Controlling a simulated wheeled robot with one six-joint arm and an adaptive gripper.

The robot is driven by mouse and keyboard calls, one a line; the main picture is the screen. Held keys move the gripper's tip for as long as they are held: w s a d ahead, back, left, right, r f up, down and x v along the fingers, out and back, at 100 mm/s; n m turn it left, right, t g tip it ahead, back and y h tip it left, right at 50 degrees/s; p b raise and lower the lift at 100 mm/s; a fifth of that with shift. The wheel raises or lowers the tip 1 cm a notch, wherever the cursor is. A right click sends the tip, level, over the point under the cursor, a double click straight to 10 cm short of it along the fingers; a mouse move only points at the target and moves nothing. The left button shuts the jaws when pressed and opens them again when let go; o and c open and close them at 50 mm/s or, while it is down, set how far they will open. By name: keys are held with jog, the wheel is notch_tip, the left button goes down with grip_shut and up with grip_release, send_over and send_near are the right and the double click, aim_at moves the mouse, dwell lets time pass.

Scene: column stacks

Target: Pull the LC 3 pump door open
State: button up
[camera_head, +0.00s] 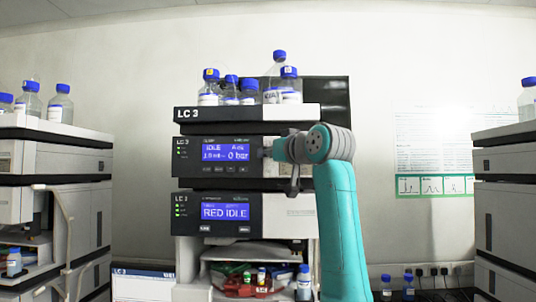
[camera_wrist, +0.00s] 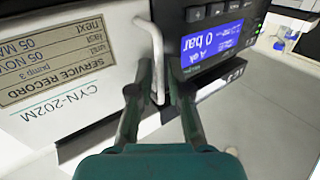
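The LC 3 pump module (camera_head: 224,155) is in the middle of the head view, its blue screen reading IDLE and 0 bar. Its pale front panel (camera_wrist: 85,25) carries a service record label for pump 3 and shows upside down in the wrist view. A thin pale bar handle (camera_wrist: 157,45) stands out from this panel beside the dark screen section. My gripper (camera_wrist: 158,85) has one finger on each side of the handle, with a gap visible between the fingers. Contact with the handle is unclear. In the head view my gripper (camera_head: 270,152) partly hides the panel.
Blue-capped bottles (camera_head: 248,90) stand on top of the LC 3 stack. A second module (camera_head: 225,213) reading RED IDLE sits just below the pump. Other stacks stand at left (camera_head: 55,165) and right (camera_head: 507,200). Open floor shows in the wrist view.

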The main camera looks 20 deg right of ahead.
jog(key=shift+w, duration=0.1)
grip_shut()
jog(key=shift+s, duration=0.2)
